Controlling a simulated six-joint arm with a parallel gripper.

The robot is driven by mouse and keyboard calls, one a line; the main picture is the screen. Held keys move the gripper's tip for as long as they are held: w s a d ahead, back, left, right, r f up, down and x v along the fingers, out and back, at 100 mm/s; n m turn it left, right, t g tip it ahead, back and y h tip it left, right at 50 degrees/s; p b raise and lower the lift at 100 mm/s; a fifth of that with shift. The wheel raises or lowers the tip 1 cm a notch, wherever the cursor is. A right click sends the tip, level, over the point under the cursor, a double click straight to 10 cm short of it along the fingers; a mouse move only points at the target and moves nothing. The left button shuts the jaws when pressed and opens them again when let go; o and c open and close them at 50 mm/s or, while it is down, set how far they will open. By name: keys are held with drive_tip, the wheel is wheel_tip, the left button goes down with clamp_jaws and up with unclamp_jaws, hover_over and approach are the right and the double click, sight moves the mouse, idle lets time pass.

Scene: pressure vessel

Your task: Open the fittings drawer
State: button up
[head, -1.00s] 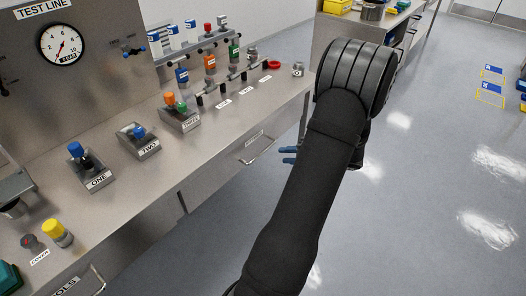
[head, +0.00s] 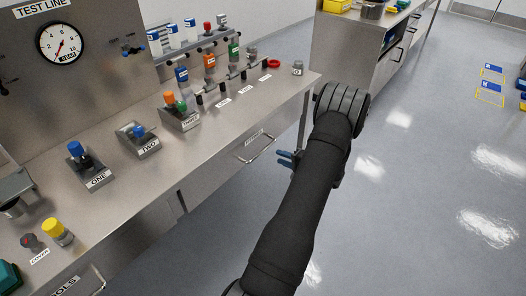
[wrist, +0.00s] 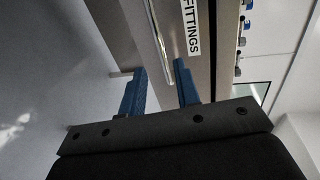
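The fittings drawer (head: 240,160) is a steel front in the bench side, and it looks shut. Its bar handle (head: 258,149) sits below the label. In the wrist view, the handle (wrist: 156,28) runs down beside the white FITTINGS label (wrist: 191,27), on the drawer front. My gripper (head: 287,158) has blue fingers and is just right of the handle in the head view. In the wrist view, my gripper (wrist: 159,80) is open and empty, its fingertips apart. The handle's lower end lies between the fingertips in the picture, nearer the right one; contact cannot be told.
The bench top (head: 225,125) above carries valve blocks, bottles and a red ring (head: 273,64). A TOOLS drawer (head: 75,285) is at lower left. Another steel bench (head: 345,60) stands behind.

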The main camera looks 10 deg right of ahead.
sight(263, 150)
drive_tip(key=x, duration=1)
drive_tip(key=shift+w+a, duration=0.1)
drive_tip(key=shift+a, duration=0.05)
clamp_jaws()
